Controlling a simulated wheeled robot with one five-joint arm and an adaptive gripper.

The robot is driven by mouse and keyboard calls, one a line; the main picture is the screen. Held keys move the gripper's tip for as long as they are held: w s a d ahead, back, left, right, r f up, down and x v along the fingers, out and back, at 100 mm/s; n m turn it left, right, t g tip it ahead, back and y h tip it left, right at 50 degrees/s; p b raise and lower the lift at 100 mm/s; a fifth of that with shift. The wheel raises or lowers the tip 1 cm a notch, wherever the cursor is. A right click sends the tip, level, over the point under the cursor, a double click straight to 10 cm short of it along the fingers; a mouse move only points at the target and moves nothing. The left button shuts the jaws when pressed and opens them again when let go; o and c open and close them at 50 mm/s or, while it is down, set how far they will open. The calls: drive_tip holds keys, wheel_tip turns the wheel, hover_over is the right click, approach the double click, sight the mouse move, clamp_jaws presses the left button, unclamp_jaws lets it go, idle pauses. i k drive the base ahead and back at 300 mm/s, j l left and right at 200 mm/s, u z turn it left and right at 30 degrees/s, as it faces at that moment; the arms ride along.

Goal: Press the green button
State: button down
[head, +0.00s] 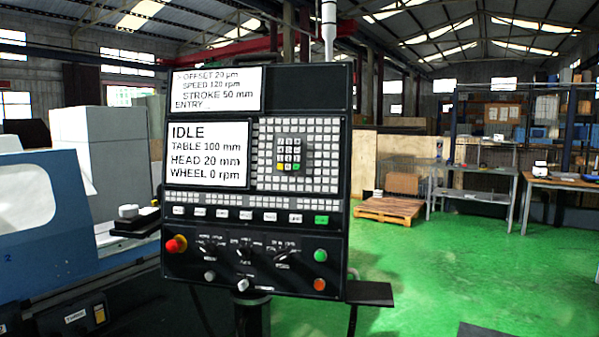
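A black control panel (255,190) of the grinder stands upright in the middle of the head view. A round green button (320,255) sits at its lower right, just above a round orange button (319,284). A rectangular green key (321,219) ends the row of white keys above. A tiny green key (296,166) also shows on the small number keypad. The upper screen reads offset, speed and stroke values; the lower screen (207,153) reads IDLE, table 100 mm, head 20 mm, wheel 0 rpm. My gripper is not in view.
A red mushroom knob (176,245) and several rotary selectors share the panel's lower part. A dark shelf (369,293) juts out at its lower right. The blue and white machine body (75,215) stands left. Green floor (430,270) is open to the right, with a pallet (390,208) farther back.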

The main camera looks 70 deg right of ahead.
sight(320, 256)
drive_tip(key=z, duration=2.15)
